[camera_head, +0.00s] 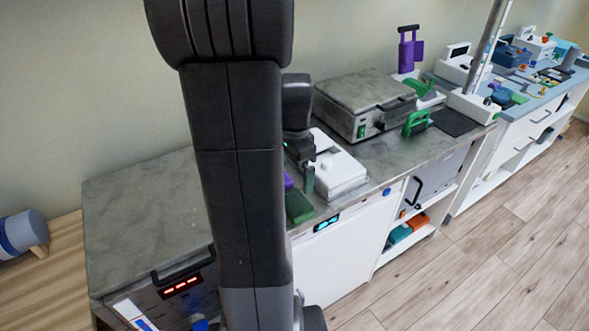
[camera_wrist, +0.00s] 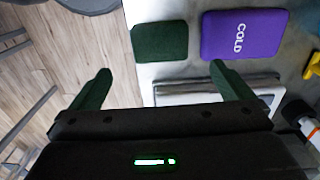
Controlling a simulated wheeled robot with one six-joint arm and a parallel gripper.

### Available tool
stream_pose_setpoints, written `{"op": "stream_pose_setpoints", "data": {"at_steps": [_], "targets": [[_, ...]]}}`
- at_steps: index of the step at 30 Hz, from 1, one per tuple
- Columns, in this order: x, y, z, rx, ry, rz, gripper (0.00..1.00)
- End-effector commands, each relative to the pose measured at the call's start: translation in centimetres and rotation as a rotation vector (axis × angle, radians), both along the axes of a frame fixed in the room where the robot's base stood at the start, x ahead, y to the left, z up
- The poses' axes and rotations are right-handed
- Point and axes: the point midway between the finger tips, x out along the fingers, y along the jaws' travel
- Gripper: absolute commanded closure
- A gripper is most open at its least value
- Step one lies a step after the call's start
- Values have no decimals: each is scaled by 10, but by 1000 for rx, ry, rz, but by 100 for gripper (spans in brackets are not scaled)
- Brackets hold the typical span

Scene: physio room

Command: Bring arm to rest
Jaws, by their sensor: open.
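My arm stands upright in the middle of the head view and hides part of the counter behind it. My gripper (camera_wrist: 160,90) shows in the wrist view with its two dark green fingers spread wide and nothing between them. In the head view the gripper (camera_head: 300,170) is partly seen just right of the arm, above the counter. A dark green pad (camera_wrist: 160,37) and a purple pad marked COLD (camera_wrist: 243,34) lie on the counter beyond the fingers. The green pad also shows in the head view (camera_head: 299,206).
A white device (camera_head: 340,178) sits close beside the gripper. A grey lidded unit (camera_head: 362,103) stands behind it on the counter. A stone-topped unit with a red display (camera_head: 140,205) is at the left. The wooden floor (camera_head: 500,260) at the right is clear.

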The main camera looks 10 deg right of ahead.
Motion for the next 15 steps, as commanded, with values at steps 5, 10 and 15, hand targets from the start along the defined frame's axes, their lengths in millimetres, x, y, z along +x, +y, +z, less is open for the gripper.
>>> {"op": "stream_pose_setpoints", "data": {"at_steps": [5, 10, 15], "targets": [[0, 0, 0, 0, 0, 0, 0], [0, 0, -9, 0, 2, 0, 0], [-1, 0, -36, 1, 6, 0, 0]]}}
